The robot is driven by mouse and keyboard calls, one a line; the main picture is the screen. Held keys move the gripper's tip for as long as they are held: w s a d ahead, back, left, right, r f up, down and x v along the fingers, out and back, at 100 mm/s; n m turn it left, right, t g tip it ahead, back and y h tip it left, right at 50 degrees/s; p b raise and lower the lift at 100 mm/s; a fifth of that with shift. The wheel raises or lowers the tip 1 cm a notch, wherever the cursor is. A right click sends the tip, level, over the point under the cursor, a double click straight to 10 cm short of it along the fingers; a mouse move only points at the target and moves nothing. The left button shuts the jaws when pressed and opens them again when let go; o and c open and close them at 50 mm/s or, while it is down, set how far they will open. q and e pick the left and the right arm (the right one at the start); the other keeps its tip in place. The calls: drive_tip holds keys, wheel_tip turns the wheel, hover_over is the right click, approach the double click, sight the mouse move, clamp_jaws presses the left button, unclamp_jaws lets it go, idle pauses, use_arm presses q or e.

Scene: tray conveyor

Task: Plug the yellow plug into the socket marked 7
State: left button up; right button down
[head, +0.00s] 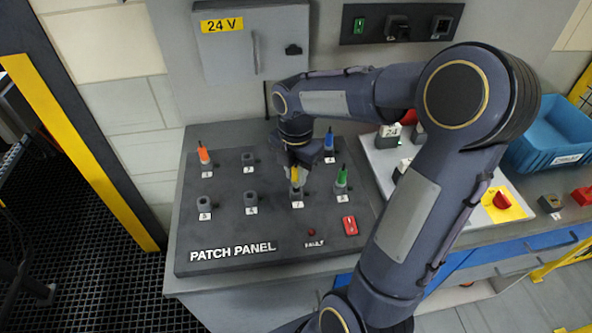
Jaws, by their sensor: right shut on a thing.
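The yellow plug (295,175) is held between the fingers of my right gripper (297,169), pointing down. It is directly at the socket marked 7 (296,193) in the front row of the dark patch panel (225,233). The gripper and plug partly cover that place, so I cannot tell whether the plug's tip is inside the socket or just above it. My left gripper is not in view.
An orange plug (203,154), a blue plug (329,140) and a green plug (342,178) stand upright in other sockets. Sockets 5 (205,201) and 6 (251,199) are empty. A red switch (350,225) sits front right. A blue crate (555,135) is far right.

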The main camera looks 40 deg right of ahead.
sight(296, 181)
drive_tip(key=shift+f+b, duration=1.05)
drive_tip(key=shift+f, duration=0.55)
drive_tip(key=c, duration=1.2)
unclamp_jaws()
drive_tip(key=shift+r, duration=3.9)
